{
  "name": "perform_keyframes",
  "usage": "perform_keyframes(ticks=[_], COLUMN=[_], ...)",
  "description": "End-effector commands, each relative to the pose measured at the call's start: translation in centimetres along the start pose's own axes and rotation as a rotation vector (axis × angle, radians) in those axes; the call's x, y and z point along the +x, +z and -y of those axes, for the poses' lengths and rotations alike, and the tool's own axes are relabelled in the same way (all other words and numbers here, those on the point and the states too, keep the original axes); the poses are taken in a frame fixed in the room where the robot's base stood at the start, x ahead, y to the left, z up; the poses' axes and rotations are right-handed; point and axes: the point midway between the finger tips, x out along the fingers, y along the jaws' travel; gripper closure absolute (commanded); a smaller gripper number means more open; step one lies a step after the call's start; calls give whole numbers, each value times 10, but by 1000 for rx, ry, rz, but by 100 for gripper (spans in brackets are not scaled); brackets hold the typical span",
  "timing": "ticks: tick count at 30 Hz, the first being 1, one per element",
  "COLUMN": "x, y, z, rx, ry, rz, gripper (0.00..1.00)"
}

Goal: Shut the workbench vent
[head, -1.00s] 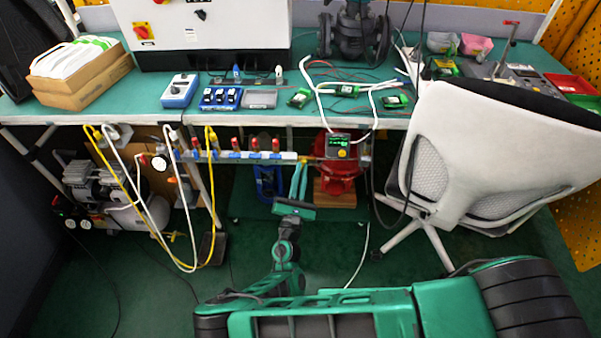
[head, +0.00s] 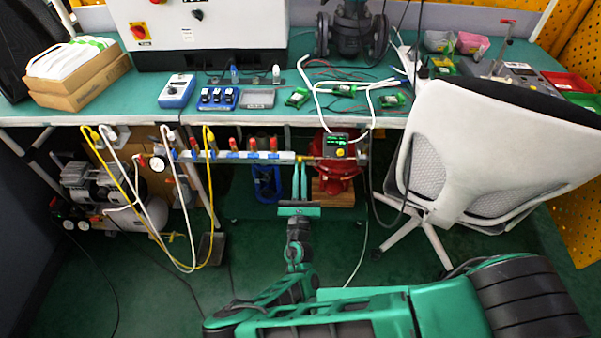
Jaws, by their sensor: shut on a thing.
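The air manifold (head: 240,156) runs under the front edge of the workbench, a pale bar with several red-handled valves. At its right end, beside the red device, is a small brass-coloured fitting (head: 306,158), which looks like the vent. My gripper (head: 299,165) reaches up from below, its two green fingers upright and close together. Their tips are at this fitting and shut on it, seemingly on its small handle. The fingertips and the fitting overlap, so the handle's angle cannot be read.
A display unit with a yellow button (head: 340,147) sits just right of the fitting, above a red device (head: 336,183). Yellow and white hoses (head: 207,200) hang at left. A white office chair (head: 480,150) stands close on the right. The green floor before the bench is mostly free.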

Motion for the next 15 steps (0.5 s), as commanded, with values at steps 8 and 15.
perform_keyframes(ticks=[8, 15], x=[-2, -1], y=[-3, -1], z=[0, 0], rx=[-1, 0], ry=[1, 0], rz=[-8, -4], gripper=[73, 73])
